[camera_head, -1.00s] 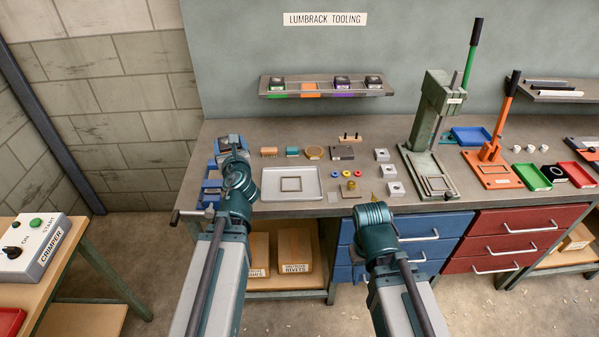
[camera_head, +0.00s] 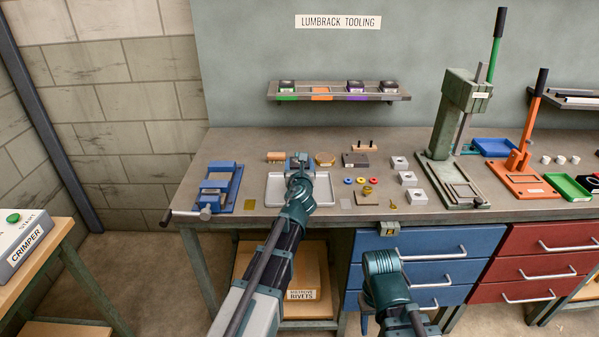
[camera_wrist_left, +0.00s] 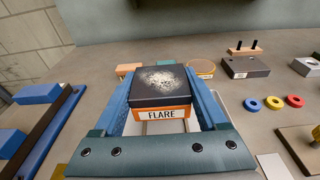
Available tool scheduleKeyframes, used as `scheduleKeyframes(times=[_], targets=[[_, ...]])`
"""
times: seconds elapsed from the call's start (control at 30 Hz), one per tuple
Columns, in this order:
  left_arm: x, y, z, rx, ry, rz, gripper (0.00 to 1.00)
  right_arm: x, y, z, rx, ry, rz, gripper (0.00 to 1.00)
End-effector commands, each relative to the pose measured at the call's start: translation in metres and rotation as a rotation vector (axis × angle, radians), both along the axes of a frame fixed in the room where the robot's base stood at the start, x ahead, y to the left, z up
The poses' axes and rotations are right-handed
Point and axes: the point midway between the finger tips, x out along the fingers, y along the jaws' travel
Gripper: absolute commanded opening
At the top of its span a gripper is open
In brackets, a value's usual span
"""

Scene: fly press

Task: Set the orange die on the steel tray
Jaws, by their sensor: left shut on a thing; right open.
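The orange die (camera_wrist_left: 163,95) has a dark, speckled top and an orange base labelled FLARE. My left gripper (camera_head: 299,165) is shut on it, with a blue finger on each side in the left wrist view. The steel tray (camera_head: 275,190) lies on the bench under this gripper, and my arm hides much of it. A pale part of the tray shows below the die in the wrist view; I cannot tell whether they touch. My right gripper (camera_head: 364,318) is open, low in front of the blue drawers, mostly hidden by its wrist.
A blue vise (camera_head: 220,187) stands left of the tray. Small rings (camera_head: 348,181), a dark block (camera_head: 355,160) and grey blocks (camera_head: 407,179) lie to its right. A green press (camera_head: 455,140) stands farther right. The wall rack (camera_head: 338,97) holds other dies.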

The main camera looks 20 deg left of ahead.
Motion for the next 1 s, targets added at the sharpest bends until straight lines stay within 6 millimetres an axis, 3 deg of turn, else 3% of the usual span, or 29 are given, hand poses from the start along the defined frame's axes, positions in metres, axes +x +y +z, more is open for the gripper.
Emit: scheduleKeyframes(times=[0.47,1.0], targets=[[0.0,-0.001,-0.011,0.001,-0.001,-0.002,0.0,0.0,0.0,-0.011,0.0,0.0,0.0,0.5],[0.0,0.0,-0.055,0.001,-0.001,-0.002,0.0,0.0,0.0,-0.056,0.0,0.0,0.001,0.5]])
